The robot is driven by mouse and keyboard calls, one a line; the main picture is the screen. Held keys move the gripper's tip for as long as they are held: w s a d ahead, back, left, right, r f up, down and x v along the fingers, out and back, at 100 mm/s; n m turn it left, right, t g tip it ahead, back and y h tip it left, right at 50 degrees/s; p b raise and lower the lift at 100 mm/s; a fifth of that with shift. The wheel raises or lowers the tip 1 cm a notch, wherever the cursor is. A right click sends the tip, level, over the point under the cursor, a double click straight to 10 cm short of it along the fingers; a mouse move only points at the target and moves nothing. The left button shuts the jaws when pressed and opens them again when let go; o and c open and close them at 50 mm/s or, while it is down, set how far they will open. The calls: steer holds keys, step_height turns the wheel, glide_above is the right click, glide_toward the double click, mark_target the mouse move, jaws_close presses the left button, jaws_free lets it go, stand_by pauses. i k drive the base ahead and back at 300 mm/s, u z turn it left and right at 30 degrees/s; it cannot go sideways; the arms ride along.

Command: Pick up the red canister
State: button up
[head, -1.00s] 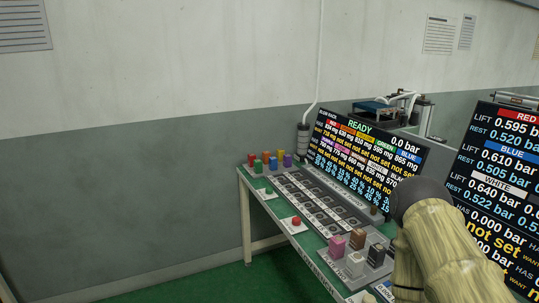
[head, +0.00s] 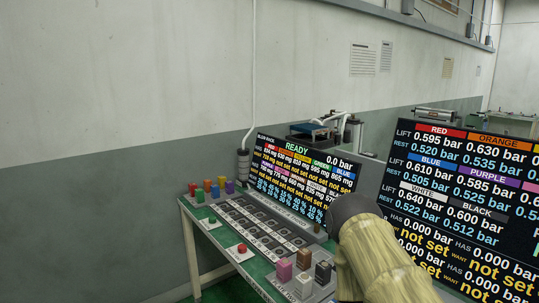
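A small red canister (head: 193,189) stands upright at the far left end of the green bench. It is in a cluster with an orange canister (head: 207,185), a yellow canister (head: 221,182), a green one (head: 200,197), a blue one (head: 214,192) and a purple one (head: 230,187). My arm, olive with a dark rounded joint, comes up from the lower right. My gripper itself is not in view, so I cannot tell whether it is open or shut.
A slotted rack (head: 262,229) runs along the bench. A red button (head: 242,248) sits at the front edge. Pink (head: 284,270), white and dark canisters stand nearer, left of my arm. Two screens stand upright, one (head: 306,175) behind the rack. Floor is free at left.

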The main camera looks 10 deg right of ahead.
mark_target(193, 186)
steer(key=u, duration=0.2)
steer(key=i, duration=0.2)
steer(key=u, duration=1.15)
steer(key=i, duration=1.25)
steer(key=z, duration=0.6)
steer(key=i, duration=0.45)
steer(key=z, duration=0.4)
